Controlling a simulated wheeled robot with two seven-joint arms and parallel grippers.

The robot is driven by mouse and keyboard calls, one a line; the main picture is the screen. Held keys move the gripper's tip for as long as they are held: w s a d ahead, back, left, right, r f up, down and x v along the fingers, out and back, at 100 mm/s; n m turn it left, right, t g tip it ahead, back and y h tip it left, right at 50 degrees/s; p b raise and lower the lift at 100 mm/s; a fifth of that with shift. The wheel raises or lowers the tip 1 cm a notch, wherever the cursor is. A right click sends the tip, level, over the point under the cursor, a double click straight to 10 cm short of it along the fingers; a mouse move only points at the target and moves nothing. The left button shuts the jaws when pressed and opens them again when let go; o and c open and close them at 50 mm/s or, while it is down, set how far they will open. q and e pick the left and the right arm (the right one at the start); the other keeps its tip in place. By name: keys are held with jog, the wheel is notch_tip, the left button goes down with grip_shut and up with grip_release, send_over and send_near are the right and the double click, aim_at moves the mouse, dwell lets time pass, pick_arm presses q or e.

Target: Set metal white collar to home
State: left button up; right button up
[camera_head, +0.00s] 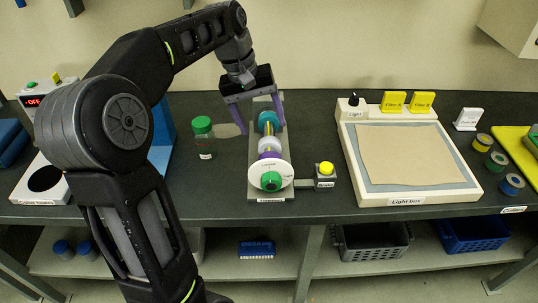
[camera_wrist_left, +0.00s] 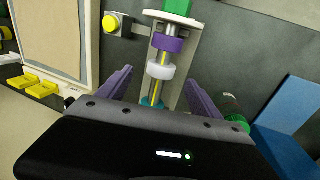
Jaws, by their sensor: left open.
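The white metal collar (camera_head: 270,145) sits on the screw shaft of the expeller (camera_head: 256,189), between a teal collar (camera_head: 268,121) at the back and a purple collar (camera_head: 268,156) in front. In the left wrist view the white collar (camera_wrist_left: 160,71) shows on the yellowish shaft, apart from the purple collar (camera_wrist_left: 168,45). My left gripper (camera_head: 264,129) is open above the expeller's back half, its purple fingers on either side of the shaft. I see no finger touching the white collar. A white dial with a green knob (camera_head: 271,181) is at the front end. My right gripper is out of view.
A green-capped bottle (camera_head: 204,138) stands left of the expeller. A yellow button (camera_head: 326,168) on a grey box is joined to its right side. A light box (camera_head: 405,201) stands further right.

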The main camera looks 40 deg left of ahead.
aim_at(267, 141)
pick_arm(q)
notch_tip(267, 141, down, 2)
jog(key=shift+b, duration=0.55)
jog(key=x, duration=0.7)
jog(key=shift+d+f, duration=0.1)
jog(key=shift+f, duration=0.2)
grip_shut()
dwell(0.5)
